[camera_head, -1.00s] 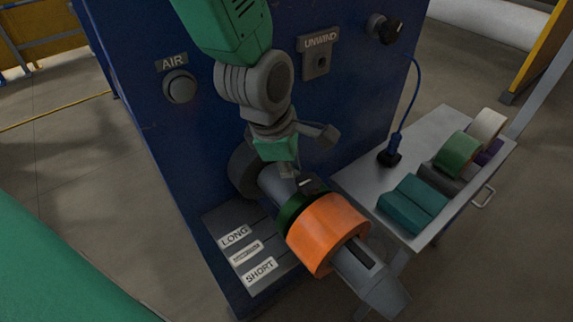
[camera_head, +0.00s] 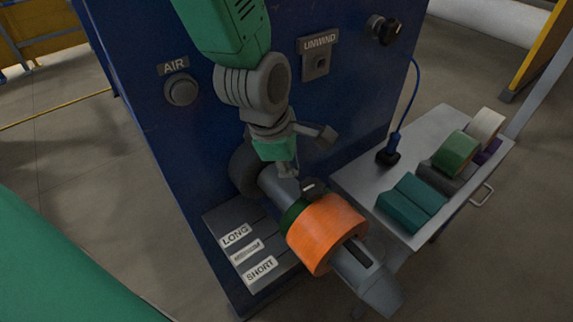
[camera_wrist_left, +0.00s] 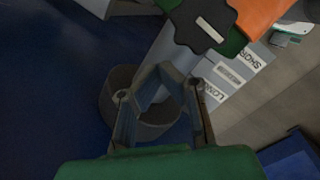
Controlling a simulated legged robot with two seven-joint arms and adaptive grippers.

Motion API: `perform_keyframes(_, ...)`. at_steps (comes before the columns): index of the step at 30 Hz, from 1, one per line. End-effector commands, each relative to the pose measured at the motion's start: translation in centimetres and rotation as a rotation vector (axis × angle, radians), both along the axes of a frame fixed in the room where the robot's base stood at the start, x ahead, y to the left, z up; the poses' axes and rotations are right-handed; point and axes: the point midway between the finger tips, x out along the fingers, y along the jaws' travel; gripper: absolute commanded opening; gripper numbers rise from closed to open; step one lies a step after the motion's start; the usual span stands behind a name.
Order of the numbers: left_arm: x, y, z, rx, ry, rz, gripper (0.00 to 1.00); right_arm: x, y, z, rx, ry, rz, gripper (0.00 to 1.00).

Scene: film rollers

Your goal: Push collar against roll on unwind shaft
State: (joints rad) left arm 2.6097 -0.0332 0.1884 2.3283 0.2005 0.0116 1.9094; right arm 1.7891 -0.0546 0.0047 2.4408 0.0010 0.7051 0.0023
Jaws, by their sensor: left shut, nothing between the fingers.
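The unwind shaft (camera_head: 272,184) sticks out of the blue machine towards the lower right. An orange roll (camera_head: 330,236) sits around it. The dark green collar (camera_head: 293,213), with a black knob (camera_head: 313,188) on top, is around the shaft on the roll's machine side. No clear gap shows between collar and roll. My left gripper (camera_head: 290,172) is shut and empty, just above the shaft on the machine side of the collar. In the left wrist view, the shut fingers (camera_wrist_left: 163,70) are near the knob (camera_wrist_left: 203,24); I cannot tell whether they touch the collar. My right gripper is not in view.
Length labels, LONG (camera_head: 236,235) and SHORT (camera_head: 261,269), lie on a plate beside the shaft. A grey side table (camera_head: 358,182) at the right carries teal blocks (camera_head: 412,202) and several rolls. AIR (camera_head: 181,92) and UNWIND (camera_head: 317,64) controls are on the blue panel.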

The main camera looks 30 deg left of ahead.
Motion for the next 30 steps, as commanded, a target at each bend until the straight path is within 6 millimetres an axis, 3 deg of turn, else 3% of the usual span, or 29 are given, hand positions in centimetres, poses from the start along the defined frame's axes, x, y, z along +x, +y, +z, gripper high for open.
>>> perform_keyframes(7,0.0,0.0,2.7,0.000,0.000,0.000,0.00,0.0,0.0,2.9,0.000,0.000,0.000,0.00)
perform_keyframes(24,0.1,0.0,7.9,0.001,-0.003,0.000,0.00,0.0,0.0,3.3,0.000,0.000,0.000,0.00)
perform_keyframes(30,0.0,0.0,8.8,0.000,0.000,0.001,0.00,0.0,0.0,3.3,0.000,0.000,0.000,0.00)
